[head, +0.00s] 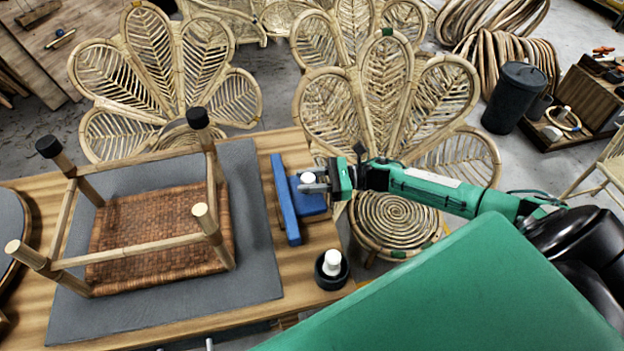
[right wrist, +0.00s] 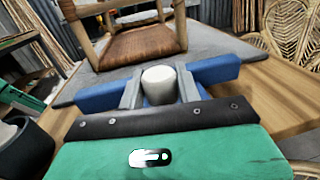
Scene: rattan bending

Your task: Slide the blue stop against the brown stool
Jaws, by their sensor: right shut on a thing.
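The brown stool (head: 150,225) lies upside down on a grey mat (head: 262,262), its woven seat down and its legs up. Two legs have black caps and two show bare ends. The blue stop (head: 284,205) is T-shaped, with its long bar along the mat's right edge. A gap of mat separates the bar from the stool. My right gripper (head: 314,184) is shut on the stop's white knob (head: 307,178). In the right wrist view the knob (right wrist: 158,85) sits between the fingers, with the stool (right wrist: 140,45) beyond. My left gripper is out of view.
A black cup (head: 331,277) with a white-topped item stands at the wooden table's (head: 265,145) right edge, near the stop. Rattan chairs (head: 385,90) stand close behind and right of the table. A dark bin (head: 519,97) is on the floor.

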